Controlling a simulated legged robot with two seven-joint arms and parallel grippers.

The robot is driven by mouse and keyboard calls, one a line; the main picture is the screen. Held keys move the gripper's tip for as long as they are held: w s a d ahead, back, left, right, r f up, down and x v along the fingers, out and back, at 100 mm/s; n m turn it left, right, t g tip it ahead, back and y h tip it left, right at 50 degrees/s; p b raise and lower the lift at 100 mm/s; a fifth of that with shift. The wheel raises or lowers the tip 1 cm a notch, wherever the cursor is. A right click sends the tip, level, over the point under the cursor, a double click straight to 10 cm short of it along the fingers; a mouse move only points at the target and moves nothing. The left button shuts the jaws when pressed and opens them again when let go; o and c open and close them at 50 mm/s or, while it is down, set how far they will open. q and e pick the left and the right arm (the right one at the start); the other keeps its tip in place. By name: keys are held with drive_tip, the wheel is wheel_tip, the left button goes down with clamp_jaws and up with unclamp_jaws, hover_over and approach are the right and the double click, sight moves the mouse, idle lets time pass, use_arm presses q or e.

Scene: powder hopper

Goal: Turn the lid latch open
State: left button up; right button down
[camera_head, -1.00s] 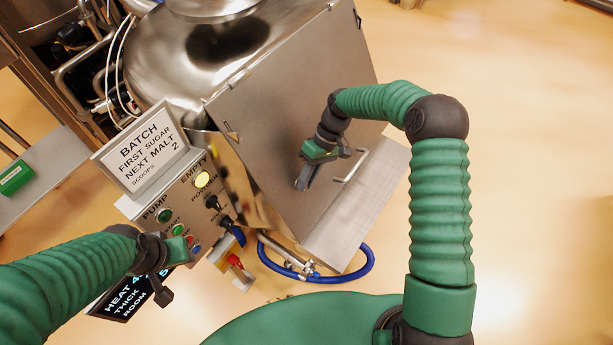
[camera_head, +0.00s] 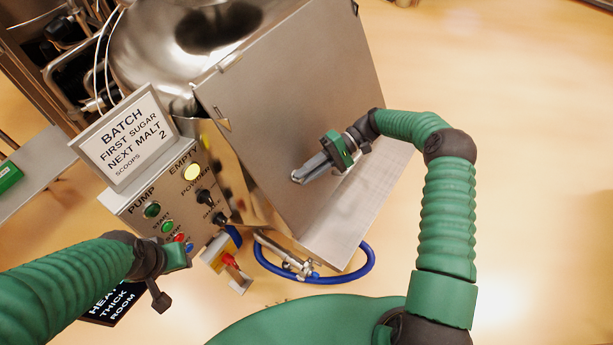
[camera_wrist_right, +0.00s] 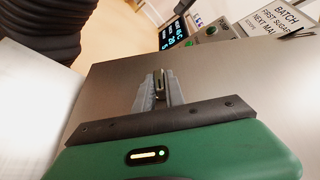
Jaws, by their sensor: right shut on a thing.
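The lid (camera_head: 300,100) is a large flat steel panel on the hopper, and it looks closed. My right gripper (camera_head: 298,177) is at the lid's lower part, its fingers pointing left along the panel. In the right wrist view the fingers (camera_wrist_right: 158,88) are closed around a small dark metal piece, the latch (camera_wrist_right: 158,78), which stands between the tips against the lid. In the head view the fingers mostly hide the latch. My left gripper (camera_head: 168,275) hangs in front of the control panel, apart from the lid; its jaw opening is unclear.
A control panel (camera_head: 170,215) with buttons and switches stands left of the lid, under a batch sign (camera_head: 125,137). A steel ledge (camera_head: 345,235) runs below the lid. A blue hose (camera_head: 365,265) loops beneath. Open floor lies to the right.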

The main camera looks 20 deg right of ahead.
drive_tip(key=shift+w+f+m+t+y+b, duration=0.15)
drive_tip(key=shift+m+t+y+b, duration=0.15)
drive_tip(key=shift+m+y, duration=0.2)
drive_tip(key=c, duration=1.4)
unclamp_jaws()
drive_tip(key=shift+d+f, duration=0.1)
drive_tip(key=shift+d, duration=0.05)
drive_tip(key=shift+r, duration=0.2)
